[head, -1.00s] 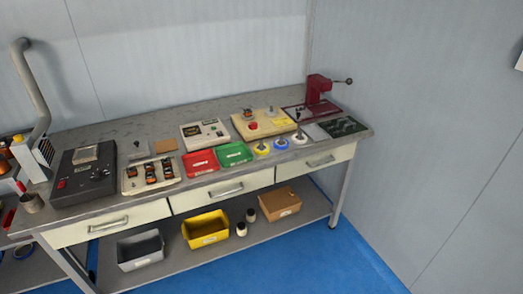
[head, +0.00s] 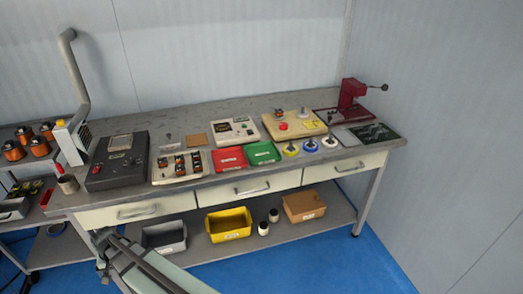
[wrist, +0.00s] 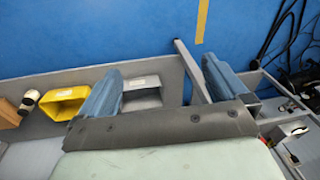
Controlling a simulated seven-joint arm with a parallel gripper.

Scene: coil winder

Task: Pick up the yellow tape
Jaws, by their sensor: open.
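The yellow tape (head: 290,151) is a small roll around an upright peg on the bench top. It is the leftmost of three rolls, beside a blue one (head: 310,147) and a white one (head: 329,143). My gripper (head: 103,240) is at the lower left in the head view, in front of the bench and below its top, well left of the yellow tape. In the wrist view my gripper (wrist: 162,70) shows two blue-grey fingers spread wide with nothing between them. The yellow tape is not visible in the wrist view.
The bench top (head: 215,112) holds a red tray (head: 230,158), a green tray (head: 262,153), a black device (head: 118,162) and a red press (head: 351,98). Its lower shelf carries a grey bin (head: 163,238) and a yellow bin (head: 228,224). A cart with copper spools (head: 14,151) stands left.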

